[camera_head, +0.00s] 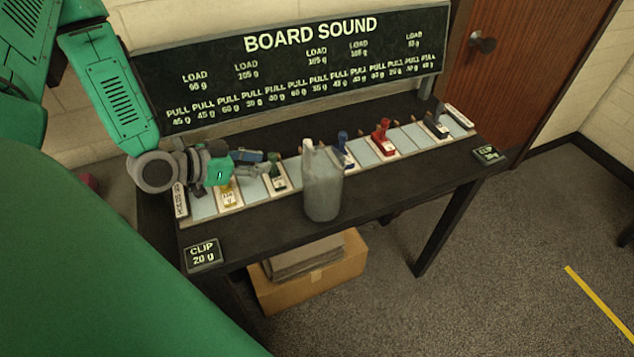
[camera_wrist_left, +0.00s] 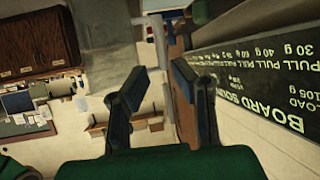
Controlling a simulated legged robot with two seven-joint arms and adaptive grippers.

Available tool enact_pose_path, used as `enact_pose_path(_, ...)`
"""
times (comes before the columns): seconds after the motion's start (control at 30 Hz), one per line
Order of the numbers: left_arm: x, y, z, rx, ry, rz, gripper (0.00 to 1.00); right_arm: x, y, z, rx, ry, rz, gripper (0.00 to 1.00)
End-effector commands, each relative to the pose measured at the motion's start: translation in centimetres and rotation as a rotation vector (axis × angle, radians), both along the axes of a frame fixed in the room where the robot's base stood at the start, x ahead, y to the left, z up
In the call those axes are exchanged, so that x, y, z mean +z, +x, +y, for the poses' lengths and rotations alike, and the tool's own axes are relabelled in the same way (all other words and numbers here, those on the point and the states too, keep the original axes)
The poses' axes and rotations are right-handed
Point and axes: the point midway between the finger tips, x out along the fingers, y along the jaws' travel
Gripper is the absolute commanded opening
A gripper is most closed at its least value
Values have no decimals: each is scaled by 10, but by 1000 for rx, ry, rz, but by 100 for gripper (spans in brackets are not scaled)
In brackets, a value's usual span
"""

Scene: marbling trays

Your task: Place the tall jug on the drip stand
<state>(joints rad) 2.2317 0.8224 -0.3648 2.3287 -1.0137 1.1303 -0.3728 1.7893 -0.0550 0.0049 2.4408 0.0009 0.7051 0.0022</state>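A tall grey vessel (camera_head: 322,188) with a narrow top, which looks like the jug, stands upright at the front of the dark table (camera_head: 375,196). My left gripper (camera_head: 262,157) is left of it and farther back, above the row of pale panels. In the left wrist view, my left gripper (camera_wrist_left: 160,78) has its two fingers apart with nothing between them. It is apart from the vessel, which I cannot make out in the wrist view. I cannot identify a drip stand in either view. My right gripper is out of view.
Small coloured clips, including a red one (camera_head: 383,140) and a green one (camera_head: 277,172), stand along the panels. A lettered black board (camera_head: 300,65) rises behind the table. A "CLIP 20 g" label (camera_head: 203,253) sits at the front left. A cardboard box (camera_head: 310,288) is underneath.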

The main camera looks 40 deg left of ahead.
Motion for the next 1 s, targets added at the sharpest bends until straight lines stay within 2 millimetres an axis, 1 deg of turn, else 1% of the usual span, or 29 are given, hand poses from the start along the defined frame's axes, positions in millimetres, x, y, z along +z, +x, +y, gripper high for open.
enact_pose_path(0.1,7,1,3,-6,-5,-62,22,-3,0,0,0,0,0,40)
enact_pose_path(0.17,7,3,2,-10,-5,-73,22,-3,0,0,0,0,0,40)
enact_pose_path(0.27,1,15,-2,-12,-3,-75,22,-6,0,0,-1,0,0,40)
enact_pose_path(0.4,-12,40,-10,-14,-4,-72,22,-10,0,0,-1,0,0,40)
enact_pose_path(0.53,-22,60,-15,-11,-6,-71,22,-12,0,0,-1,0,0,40)
enact_pose_path(0.6,-24,67,-17,-12,-6,-71,22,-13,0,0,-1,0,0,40)
enact_pose_path(0.77,-28,75,-20,-10,-8,-72,22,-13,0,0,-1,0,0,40)
enact_pose_path(0.87,-34,82,-24,-11,-7,-71,22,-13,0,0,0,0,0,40)
enact_pose_path(1.0,-48,98,-31,-11,-5,-69,22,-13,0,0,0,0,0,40)
